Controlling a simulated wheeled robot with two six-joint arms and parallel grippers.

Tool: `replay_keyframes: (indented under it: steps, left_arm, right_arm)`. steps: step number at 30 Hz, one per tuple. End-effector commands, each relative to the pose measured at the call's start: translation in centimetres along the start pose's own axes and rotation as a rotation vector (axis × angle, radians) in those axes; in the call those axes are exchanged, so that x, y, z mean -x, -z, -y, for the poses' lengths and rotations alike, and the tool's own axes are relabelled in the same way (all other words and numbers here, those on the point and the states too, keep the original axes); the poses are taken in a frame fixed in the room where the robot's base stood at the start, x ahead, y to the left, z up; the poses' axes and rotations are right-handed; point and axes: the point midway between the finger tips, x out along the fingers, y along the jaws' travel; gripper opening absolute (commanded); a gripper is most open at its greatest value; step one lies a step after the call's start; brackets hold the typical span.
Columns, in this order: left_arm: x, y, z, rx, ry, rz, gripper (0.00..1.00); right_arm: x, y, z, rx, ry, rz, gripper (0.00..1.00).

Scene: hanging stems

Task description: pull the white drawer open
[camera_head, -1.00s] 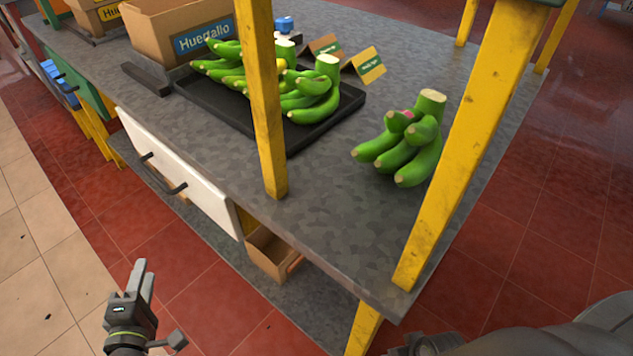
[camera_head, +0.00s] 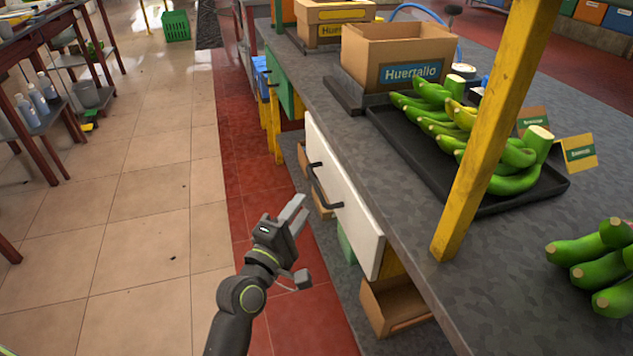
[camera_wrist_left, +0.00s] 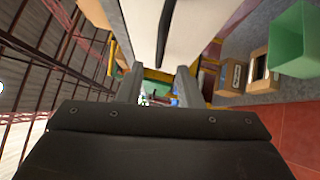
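The white drawer (camera_head: 352,218) is set under the grey tabletop, and its front looks close to the table's side. Its dark bar handle (camera_head: 322,187) stands out from the front. My left gripper (camera_head: 298,212) is just left of and below the handle, with a gap between them. In the left wrist view, the two fingers (camera_wrist_left: 158,88) are apart with nothing between them. The dark handle (camera_wrist_left: 166,35) runs beyond the fingertips there, in front of the pale drawer front (camera_wrist_left: 205,22). My right gripper is out of view.
The grey table (camera_head: 425,240) carries a black tray (camera_head: 400,150) of green bananas and a Huertallo box (camera_head: 400,55). A yellow post (camera_head: 490,140) rises at its edge. An open cardboard box (camera_head: 395,305) sits below.

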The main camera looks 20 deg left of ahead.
Motion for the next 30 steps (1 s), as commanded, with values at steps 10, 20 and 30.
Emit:
replay_keyframes:
  steps: [10, 20, 30]
  left_arm:
    - [-6.1, 0.0, -0.1, -0.002, -0.001, 0.001, 0.33]
    - [-8.0, 0.0, 0.1, -0.002, 0.001, 0.000, 0.33]
    - [-8.0, 0.0, 0.0, -0.001, 0.000, 0.000, 0.15]
  right_arm:
    - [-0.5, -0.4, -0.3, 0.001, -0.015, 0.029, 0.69]
    - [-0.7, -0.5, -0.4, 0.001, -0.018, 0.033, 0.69]
    - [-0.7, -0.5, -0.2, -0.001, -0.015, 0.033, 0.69]
